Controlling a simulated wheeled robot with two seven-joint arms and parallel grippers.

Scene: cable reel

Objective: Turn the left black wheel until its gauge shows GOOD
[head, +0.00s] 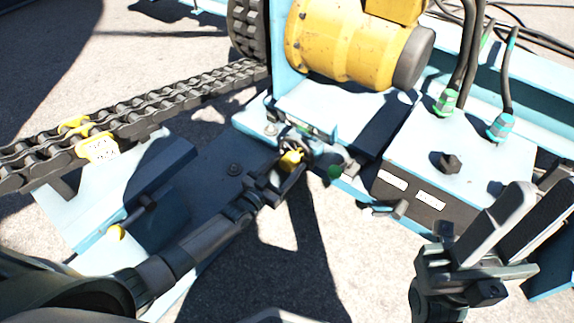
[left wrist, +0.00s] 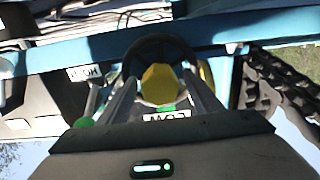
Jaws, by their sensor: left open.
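The left black wheel (head: 307,147) with a yellow hub (head: 291,160) is on the front of the light blue machine frame. In the left wrist view the wheel's dark rim (left wrist: 160,44) and yellow hub (left wrist: 160,84) are straight ahead. My left gripper (head: 284,176) is open, its fingers (left wrist: 163,98) on either side of the hub; I cannot tell whether they touch it. A white label (left wrist: 167,116), upside down and seemingly LOW, shows below the hub. No gauge reading is legible. My right gripper (head: 517,222) is raised at the right, empty, its fingers apart.
A heavy black chain (head: 130,115) runs in from the left. A yellow motor (head: 345,42) stands behind the wheel. A blue box (head: 465,165) with hoses and a dark bolt is to the right. A green knob (head: 335,173) sits close beside the wheel.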

